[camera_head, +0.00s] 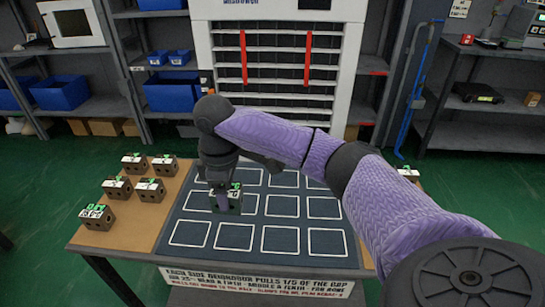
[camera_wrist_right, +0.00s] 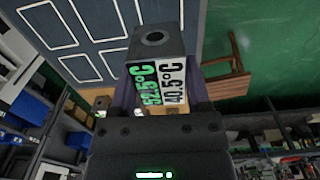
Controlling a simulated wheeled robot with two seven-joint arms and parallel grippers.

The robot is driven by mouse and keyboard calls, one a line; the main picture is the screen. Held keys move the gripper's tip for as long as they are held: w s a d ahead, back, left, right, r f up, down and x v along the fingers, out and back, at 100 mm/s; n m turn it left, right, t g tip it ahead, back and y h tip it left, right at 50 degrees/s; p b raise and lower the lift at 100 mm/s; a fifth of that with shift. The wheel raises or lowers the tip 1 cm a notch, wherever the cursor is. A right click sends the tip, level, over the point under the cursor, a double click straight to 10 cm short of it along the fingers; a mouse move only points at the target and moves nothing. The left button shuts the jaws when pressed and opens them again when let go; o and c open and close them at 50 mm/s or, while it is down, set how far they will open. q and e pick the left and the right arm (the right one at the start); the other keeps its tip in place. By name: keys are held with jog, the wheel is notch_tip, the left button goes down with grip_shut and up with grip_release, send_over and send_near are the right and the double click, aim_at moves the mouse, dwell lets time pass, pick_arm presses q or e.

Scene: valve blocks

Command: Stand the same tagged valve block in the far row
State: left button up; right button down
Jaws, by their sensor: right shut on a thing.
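My right gripper (camera_head: 222,192) is shut on a dark valve block (camera_head: 234,204) over the left part of the dark mat (camera_head: 327,208) with white-outlined cells. I cannot tell whether this block touches the mat. In the right wrist view the block (camera_wrist_right: 158,42) sits between the jaws, with a round hole in its end. The gripper and forearm hide part of the mat's far row. My left gripper is not in view.
Several brown tagged blocks (camera_head: 97,217) stand on the wooden table (camera_head: 137,232) left of the mat. Another block (camera_head: 408,173) shows at the right, partly behind my arm. The visible near cells are empty. A lettered sign (camera_head: 262,281) lines the table front. Shelves stand behind.

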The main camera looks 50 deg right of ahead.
pick_arm(q)
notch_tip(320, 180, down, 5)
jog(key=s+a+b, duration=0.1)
jog(key=b, duration=0.4)
pick_arm(e)
notch_tip(320, 180, down, 10)
jog(key=shift+d+f, duration=0.1)
jog(key=shift+c, duration=0.2)
grip_release()
notch_tip(320, 180, up, 12)
jog(key=p, duration=0.6)
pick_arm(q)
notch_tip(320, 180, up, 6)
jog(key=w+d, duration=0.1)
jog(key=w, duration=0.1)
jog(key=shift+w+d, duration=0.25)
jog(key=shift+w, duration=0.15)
